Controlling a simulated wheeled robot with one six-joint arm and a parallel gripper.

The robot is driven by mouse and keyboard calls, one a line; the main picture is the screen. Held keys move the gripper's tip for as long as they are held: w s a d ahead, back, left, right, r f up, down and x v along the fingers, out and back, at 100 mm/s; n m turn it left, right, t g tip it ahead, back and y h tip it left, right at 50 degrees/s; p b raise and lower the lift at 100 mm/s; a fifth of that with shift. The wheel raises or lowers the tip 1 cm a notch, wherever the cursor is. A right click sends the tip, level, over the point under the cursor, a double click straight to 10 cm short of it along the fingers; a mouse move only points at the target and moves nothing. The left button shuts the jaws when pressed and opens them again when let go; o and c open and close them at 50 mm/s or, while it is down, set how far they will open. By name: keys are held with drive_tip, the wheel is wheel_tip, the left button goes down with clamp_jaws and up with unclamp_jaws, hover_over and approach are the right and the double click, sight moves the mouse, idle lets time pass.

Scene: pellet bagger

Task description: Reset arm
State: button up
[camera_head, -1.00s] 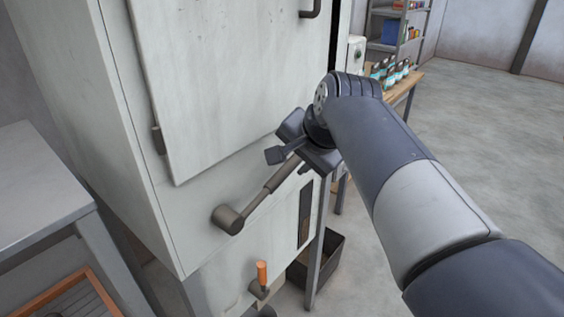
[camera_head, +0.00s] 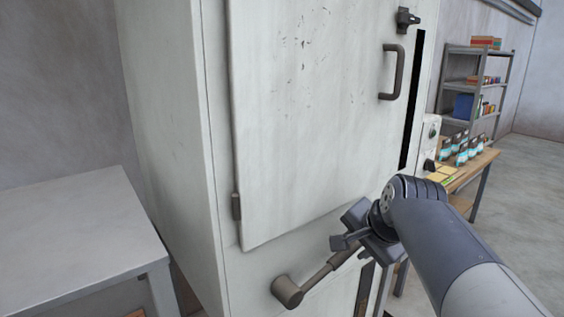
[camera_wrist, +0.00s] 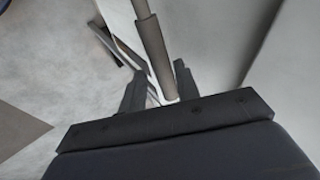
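My gripper (camera_head: 352,250) is at the lower front of the tall pale cabinet, at the free end of a lever (camera_head: 318,277). The lever slants up and right from a round brown hub (camera_head: 287,291). In the wrist view, the two fingers of my gripper (camera_wrist: 158,88) stand apart, with the lever's brown grip (camera_wrist: 153,48) between them. A gap shows beside the left finger; I cannot tell whether the right finger touches the lever. My arm comes in from the lower right and hides part of the cabinet's lower edge.
The cabinet door (camera_head: 310,110) has a dark handle (camera_head: 392,72) and is shut. A grey table (camera_head: 70,235) stands at the left. At the right are a wooden bench (camera_head: 480,165) with several bags and a shelf rack (camera_head: 478,80). Open floor lies beyond.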

sight(352, 250)
drive_tip(key=x, duration=0.5)
drive_tip(key=shift+w+d+f, duration=0.1)
drive_tip(key=shift+f, duration=0.1)
